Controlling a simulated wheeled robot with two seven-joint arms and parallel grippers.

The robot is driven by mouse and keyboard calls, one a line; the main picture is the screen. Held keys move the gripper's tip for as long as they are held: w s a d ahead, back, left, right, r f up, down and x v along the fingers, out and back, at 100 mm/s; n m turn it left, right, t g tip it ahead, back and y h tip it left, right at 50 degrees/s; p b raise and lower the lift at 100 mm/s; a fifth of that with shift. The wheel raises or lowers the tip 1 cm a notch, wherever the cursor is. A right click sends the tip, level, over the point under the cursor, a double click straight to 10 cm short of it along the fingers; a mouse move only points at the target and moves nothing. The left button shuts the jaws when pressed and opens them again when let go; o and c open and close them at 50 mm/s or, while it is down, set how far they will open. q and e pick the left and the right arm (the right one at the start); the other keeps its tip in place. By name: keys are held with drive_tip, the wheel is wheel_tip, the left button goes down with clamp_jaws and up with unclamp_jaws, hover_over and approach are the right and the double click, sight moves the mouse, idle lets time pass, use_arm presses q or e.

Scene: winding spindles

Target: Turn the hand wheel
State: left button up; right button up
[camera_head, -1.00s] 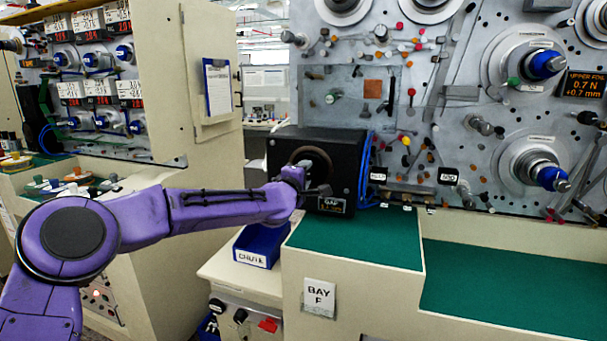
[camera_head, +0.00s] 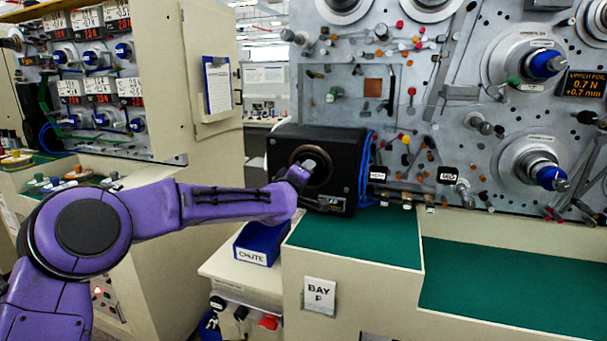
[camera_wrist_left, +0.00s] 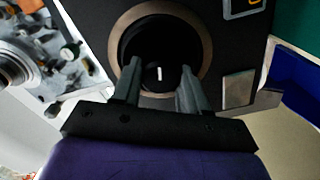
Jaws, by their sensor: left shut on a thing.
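The hand wheel (camera_head: 329,160) is a dark brown ring on the front of a black box (camera_head: 346,152). In the left wrist view the hand wheel (camera_wrist_left: 206,45) is a tan-brown ring around a dark recess. My left gripper (camera_head: 306,166) is at the wheel, in front of its lower left part. In the left wrist view the two grey fingers of my left gripper (camera_wrist_left: 160,76) reach over the ring's lower edge, on either side of a dark knob with a white mark. The gripper is shut on this part of the wheel; the contact is hard to see. My right gripper is out of view.
A green-topped bench (camera_head: 365,235) lies below and right of the box. A blue chute bin (camera_head: 258,243) stands below my forearm. Blue cables (camera_head: 365,170) run beside the box. A grey panel (camera_head: 455,110) with rollers and knobs rises behind at right.

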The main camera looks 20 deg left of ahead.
use_arm(q)
drive_tip(key=shift+f, duration=0.2)
drive_tip(key=o, duration=1.1)
drive_tip(key=shift+c, duration=0.2)
drive_tip(key=shift+r, duration=0.1)
drive_tip(key=shift+s, duration=0.15)
drive_tip(key=s+b, duration=0.3)
drive_tip(key=s, duration=0.7)
drive_tip(key=shift+s+a+b, duration=0.15)
drive_tip(key=shift+a+b, duration=0.05)
drive_tip(key=shift+b, duration=0.1)
